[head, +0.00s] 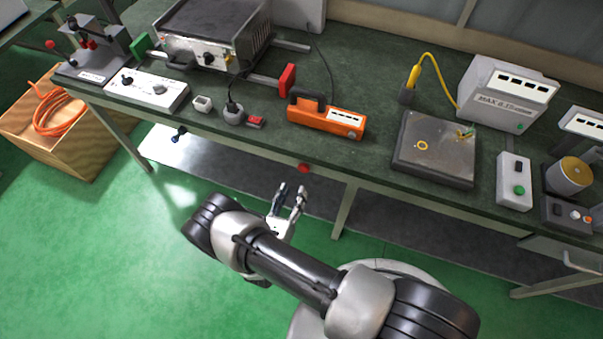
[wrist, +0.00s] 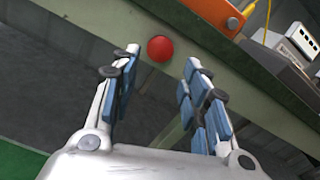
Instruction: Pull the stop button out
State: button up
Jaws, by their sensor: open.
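The stop button is a round red knob (head: 304,168) on the front edge of the green workbench (head: 375,112) in the head view. In the wrist view the red knob (wrist: 160,48) shows beyond my fingertips, between them and a little nearer the left finger. My gripper (head: 292,190) is open and empty, just below and left of the knob in the head view. Its two fingers with blue pads (wrist: 160,75) stand apart in the wrist view. The fingers do not appear to touch the knob. The knob's stem is hidden.
An orange device (head: 326,117) stands on the bench above the knob. A dark plate (head: 436,150) and a box with a green button (head: 515,182) are to the right. A lower shelf (head: 230,165) and a bench leg (head: 344,208) lie below.

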aim_at(302, 171)
jog(key=b+x, duration=0.1)
jog(key=x, duration=0.7)
jog(key=shift+w+d, duration=0.1)
jog(key=shift+w, duration=0.2)
jog(key=shift+c, duration=0.6)
grip_shut()
